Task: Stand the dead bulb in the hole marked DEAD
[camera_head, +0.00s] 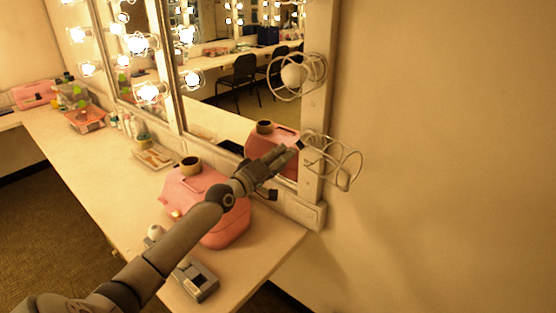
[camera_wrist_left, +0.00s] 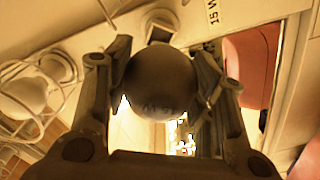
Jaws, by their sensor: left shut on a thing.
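My left gripper (camera_head: 290,152) reaches across the counter to the lower part of the mirror's right post, beside an open wire cage (camera_head: 335,160). In the left wrist view it is shut on a dark round bulb (camera_wrist_left: 160,82), one finger on each side. A dark square fitting (camera_wrist_left: 160,29) shows just beyond the bulb; I cannot tell whether they touch. In the head view the held bulb is hidden by the gripper. A grey box (camera_head: 196,279) lies near the counter's front edge, partly behind my arm. No hole marked DEAD can be made out.
An unlit bulb (camera_head: 293,75) sits in the upper cage (camera_head: 315,70). The wall at right is clear.

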